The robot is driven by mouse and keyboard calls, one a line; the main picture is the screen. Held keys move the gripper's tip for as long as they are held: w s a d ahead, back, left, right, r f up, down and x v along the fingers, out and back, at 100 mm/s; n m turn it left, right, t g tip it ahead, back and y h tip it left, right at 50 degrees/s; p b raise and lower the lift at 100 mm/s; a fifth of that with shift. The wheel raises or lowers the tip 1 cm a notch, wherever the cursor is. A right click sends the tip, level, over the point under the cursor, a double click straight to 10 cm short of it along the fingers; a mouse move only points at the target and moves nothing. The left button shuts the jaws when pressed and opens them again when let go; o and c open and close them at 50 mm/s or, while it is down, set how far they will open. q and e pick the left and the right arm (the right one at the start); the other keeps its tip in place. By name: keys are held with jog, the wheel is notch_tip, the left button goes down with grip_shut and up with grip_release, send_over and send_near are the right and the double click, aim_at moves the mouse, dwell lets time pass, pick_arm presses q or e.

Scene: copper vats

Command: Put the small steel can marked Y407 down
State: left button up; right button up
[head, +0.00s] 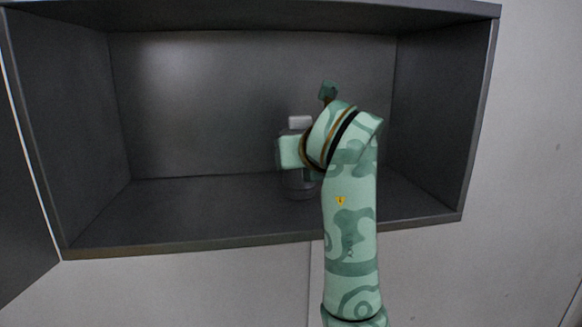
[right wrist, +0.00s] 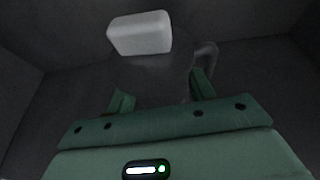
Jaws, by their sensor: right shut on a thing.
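The small steel can (head: 298,186) is inside the dark open cabinet, mostly behind my right gripper (head: 300,166). It looks upright, with a pale block on its top. In the right wrist view the can (right wrist: 150,76) is a dim grey body with a handle at its right. My right gripper's fingers (right wrist: 162,92) are on either side of it, shut on it. The can's base appears at the cabinet floor, but I cannot tell whether it touches. The Y407 marking is not readable. My left gripper is not in view.
The cabinet (head: 200,240) is a wide, dark box with side walls, a back and a top. Its floor is clear to the left and right of the can. A pale wall (head: 530,180) lies to the right. A dark panel (head: 22,200) stands at the left.

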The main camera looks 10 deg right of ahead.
jog(key=shift+w+a, duration=0.15)
jog(key=shift+a, duration=0.45)
jog(key=shift+r, duration=0.1)
jog(key=o, duration=1.3)
jog(key=shift+s+d, duration=0.35)
jog(key=shift+d, duration=0.55)
jog(key=shift+a, duration=0.2)
jog(key=shift+w+a, duration=0.2)
jog(key=shift+a, duration=0.15)
jog(key=shift+s, duration=0.1)
pick_arm(q)
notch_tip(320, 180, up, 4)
jog(key=p, duration=0.4)
pick_arm(e)
jog(key=v, duration=1.2)
jog(key=shift+d, duration=0.2)
